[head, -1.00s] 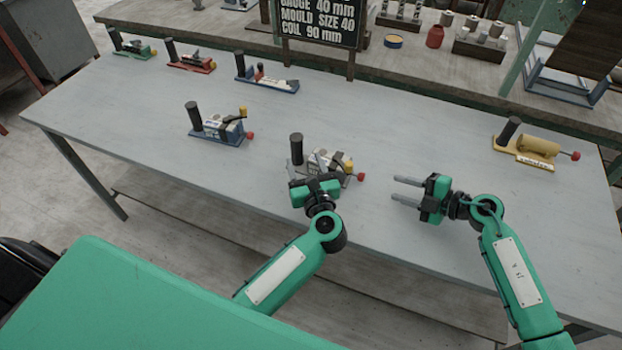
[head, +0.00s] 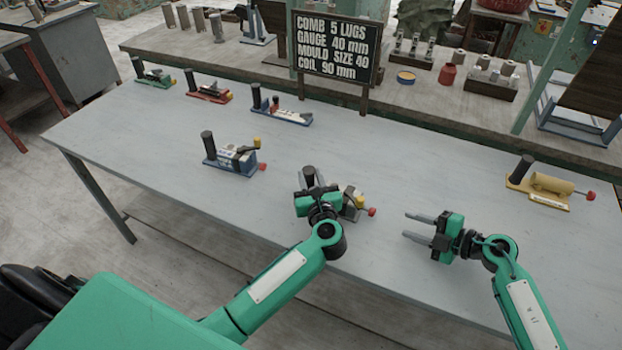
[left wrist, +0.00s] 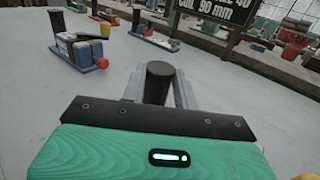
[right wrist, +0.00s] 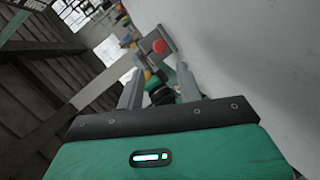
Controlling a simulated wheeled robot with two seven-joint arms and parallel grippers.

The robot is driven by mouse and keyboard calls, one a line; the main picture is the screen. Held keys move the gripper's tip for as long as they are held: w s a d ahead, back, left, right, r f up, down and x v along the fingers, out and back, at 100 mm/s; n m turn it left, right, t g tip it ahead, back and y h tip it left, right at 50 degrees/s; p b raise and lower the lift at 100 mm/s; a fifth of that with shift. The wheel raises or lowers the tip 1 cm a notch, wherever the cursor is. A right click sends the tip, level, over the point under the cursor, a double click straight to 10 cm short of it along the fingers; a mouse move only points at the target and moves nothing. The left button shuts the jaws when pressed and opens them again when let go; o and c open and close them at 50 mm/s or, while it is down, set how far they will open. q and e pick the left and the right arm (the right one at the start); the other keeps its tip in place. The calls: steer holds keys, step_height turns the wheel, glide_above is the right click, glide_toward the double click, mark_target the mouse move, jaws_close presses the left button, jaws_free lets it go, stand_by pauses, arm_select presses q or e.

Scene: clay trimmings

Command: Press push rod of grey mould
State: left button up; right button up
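The grey mould (head: 350,211) lies near the table's front edge, partly hidden behind my left gripper. Its upright black handle (left wrist: 158,85) stands between the fingers of my left gripper (head: 311,180); I cannot tell whether the fingers press on it. The push rod's red knob (head: 371,211) sticks out at the mould's right end, beside a yellow knob (head: 360,201). The red knob also shows in the right wrist view (right wrist: 159,46), beyond the fingertips. My right gripper (head: 405,225) is open and empty, to the right of the knob, pointing left towards it.
A blue mould (head: 231,160) lies left of the grey one, with its own red knob. A yellow mould (head: 540,188) lies at the far right. Green (head: 155,78), red (head: 208,92) and another blue mould (head: 285,115) stand along the back. A sign (head: 335,47) stands behind the table.

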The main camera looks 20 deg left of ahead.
arm_select(q)
steer(key=c, duration=0.3)
jaws_close()
arm_select(e)
jaws_close()
steer(key=n, duration=0.2)
steer(key=r+n+g, duration=0.1)
steer(key=n, duration=0.1)
steer(key=shift+w+a+r+n+h, duration=0.1)
steer(key=shift+w+r+n+h, duration=0.1)
steer(key=shift+n+h, duration=0.1)
steer(key=n, duration=0.3)
steer(key=r+n+g+h, duration=0.1)
steer(key=n, duration=0.2)
steer(key=shift+w+d+r+n, duration=0.2)
steer(key=shift+n, duration=0.1)
steer(key=d+r+n+h, duration=0.1)
steer(key=n, duration=0.3)
steer(key=w+d+r+n+h, duration=0.1)
steer(key=n, duration=0.4)
steer(key=d+n+g+h, duration=0.1)
steer(key=n, duration=0.4)
steer(key=shift+w+d+r+h, duration=0.15)
steer(key=shift+d+r+h, duration=0.05)
steer(key=shift+r+h, duration=0.2)
